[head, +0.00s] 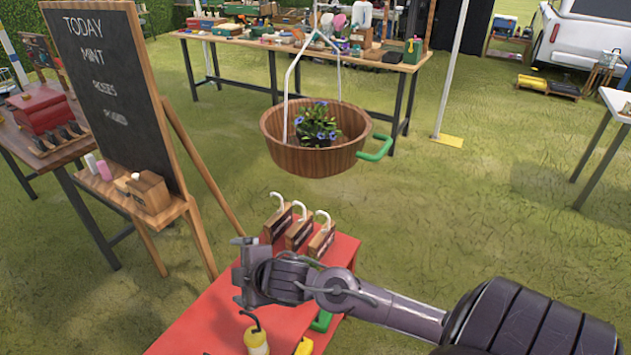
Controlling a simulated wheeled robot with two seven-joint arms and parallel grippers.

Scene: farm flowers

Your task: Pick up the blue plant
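The blue plant (318,124), a leafy green plant with blue-violet flowers, sits inside a round wooden tub (312,160). The tub hangs from white straps and has a green handle (378,148) on its right side. The plant's base is partly hidden by the tub's front wall. My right gripper (243,272) reaches in from the lower right, over the red table, below and left of the tub and well apart from the plant. My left gripper is not in view.
The red table (205,318) holds several wooden blocks with white hooks (299,230) and a yellow bottle (256,340). A chalkboard (105,80) on an easel stands at left. A cluttered table (262,45) is behind the tub. Grass is open to the right.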

